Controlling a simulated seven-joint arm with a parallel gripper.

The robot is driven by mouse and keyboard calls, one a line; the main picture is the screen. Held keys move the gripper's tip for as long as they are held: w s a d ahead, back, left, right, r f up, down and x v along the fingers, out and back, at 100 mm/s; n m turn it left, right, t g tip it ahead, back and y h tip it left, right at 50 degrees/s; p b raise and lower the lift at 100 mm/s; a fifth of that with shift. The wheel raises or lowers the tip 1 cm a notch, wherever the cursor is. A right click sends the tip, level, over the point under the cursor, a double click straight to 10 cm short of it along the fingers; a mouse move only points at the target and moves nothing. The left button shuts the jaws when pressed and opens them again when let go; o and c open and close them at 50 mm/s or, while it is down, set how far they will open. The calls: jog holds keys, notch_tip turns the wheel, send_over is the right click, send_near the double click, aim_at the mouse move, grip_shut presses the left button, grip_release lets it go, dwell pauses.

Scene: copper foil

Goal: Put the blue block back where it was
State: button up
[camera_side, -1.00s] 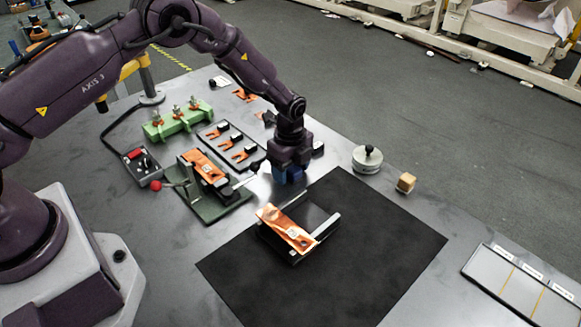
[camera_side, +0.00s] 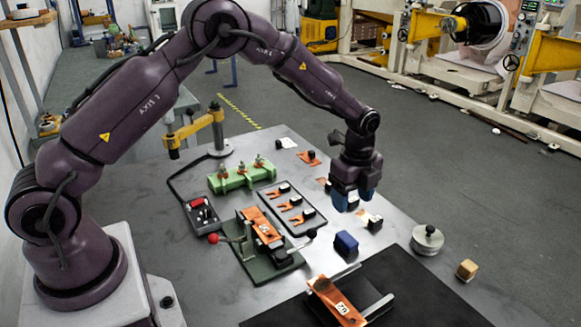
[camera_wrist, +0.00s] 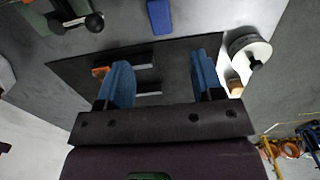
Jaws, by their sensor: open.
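The blue block (camera_side: 345,243) stands on the bare grey table, just beyond the black mat's back-left edge. In the wrist view the blue block (camera_wrist: 158,16) lies at the top, just outside the mat and beyond the fingers. My gripper (camera_side: 353,198) is above the table, higher than the block and apart from it. Its two blue fingers show spread with nothing between them in the wrist view (camera_wrist: 163,78). No mark for the block's earlier place can be made out.
The black mat (camera_side: 430,290) holds a metal fixture with a copper strip (camera_side: 335,301). A round weight (camera_side: 427,239) and a wooden block (camera_side: 466,269) stand to the right. A green press (camera_side: 272,262) and a tray of copper pieces (camera_side: 304,224) stand left.

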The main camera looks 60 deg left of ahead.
jog(key=s+a+r+n+t, duration=0.1)
jog(key=s+r+n, duration=0.4)
jog(key=r, duration=0.5)
jog(key=s+r+n+t, duration=0.25)
jog(key=s+r, duration=0.35)
jog(key=r, duration=0.3)
jog(key=s+r+n+t, duration=0.1)
jog(key=s+r+n, duration=0.1)
jog(key=s+n, duration=0.3)
jog(key=s+a+r+n+t, duration=0.1)
jog(key=s+n, duration=0.4)
jog(key=s, duration=0.8)
jog(key=shift+s+r, duration=0.25)
jog(key=shift+r, duration=0.1)
jog(key=shift+n, duration=0.25)
